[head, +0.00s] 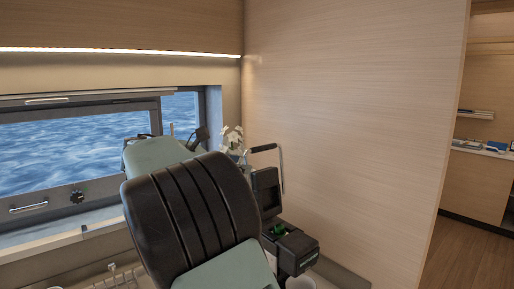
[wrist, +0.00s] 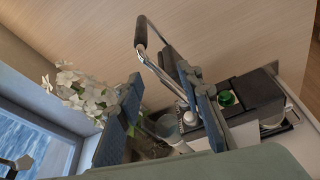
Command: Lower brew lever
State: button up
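The brew lever is a metal bar with a black grip (head: 263,148) at the top of the dark coffee machine (head: 299,252), and it stands raised. In the wrist view the black lever grip (wrist: 140,32) is at top centre, with its metal arms running down to the right towards the machine (wrist: 262,93). My gripper (wrist: 160,74) is open, with two blue-grey fingers wide apart and nothing visibly held. The lever shows beyond the fingertips, partly behind the right finger; I cannot tell if they touch. In the head view my arm hides part of the machine.
White flowers (head: 232,138) stand left of the lever, and they also show left of my fingers in the wrist view (wrist: 80,88). A wood panel wall (head: 350,110) rises behind the machine. A window (head: 75,140) is on the left. Open floor (head: 460,250) lies at right.

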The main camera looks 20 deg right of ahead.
jog(key=n+h, duration=0.1)
jog(key=h, duration=0.1)
jog(key=n+h+p, duration=0.1)
jog(key=h+p, duration=0.1)
send_near(276, 146)
jog(key=x, duration=0.3)
jog(key=w+x, duration=0.1)
jog(key=x, duration=0.2)
jog(key=shift+a+f, duration=0.15)
jog(key=shift+a, duration=0.1)
jog(key=shift+c, duration=0.3)
grip_shut()
